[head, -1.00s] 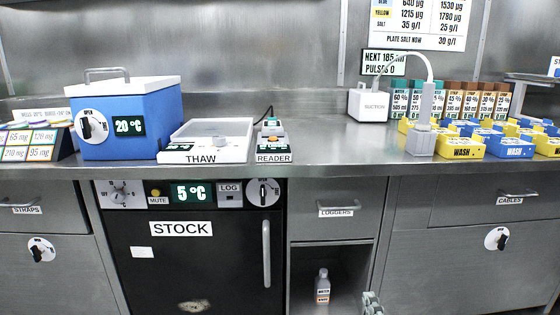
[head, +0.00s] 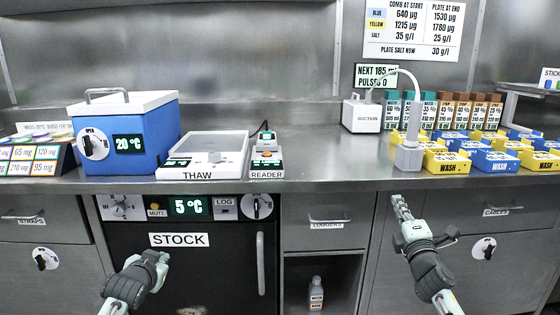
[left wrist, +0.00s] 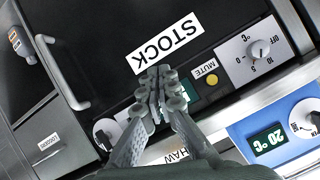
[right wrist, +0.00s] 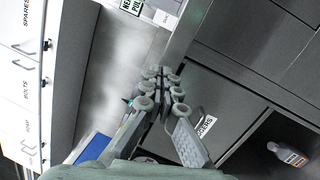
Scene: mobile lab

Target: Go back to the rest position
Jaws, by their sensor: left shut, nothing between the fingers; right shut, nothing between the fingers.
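My left gripper (head: 155,258) is in the head view in front of the black STOCK fridge door (head: 213,268), below the counter. In the left wrist view its fingers (left wrist: 158,78) are closed together with nothing between them, below the STOCK label. My right gripper (head: 402,205) points up just below the counter's front edge, in front of the grey cabinets at the right. In the right wrist view its fingers (right wrist: 162,75) are together and empty.
The counter (head: 325,165) carries a blue cooler box (head: 150,145), a THAW tray (head: 187,174), a READER (head: 267,160), a suction unit (head: 361,117) and yellow and blue WASH blocks (head: 447,167). A bottle (head: 316,293) stands in the open shelf below. The fridge handle (head: 261,263) sticks out.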

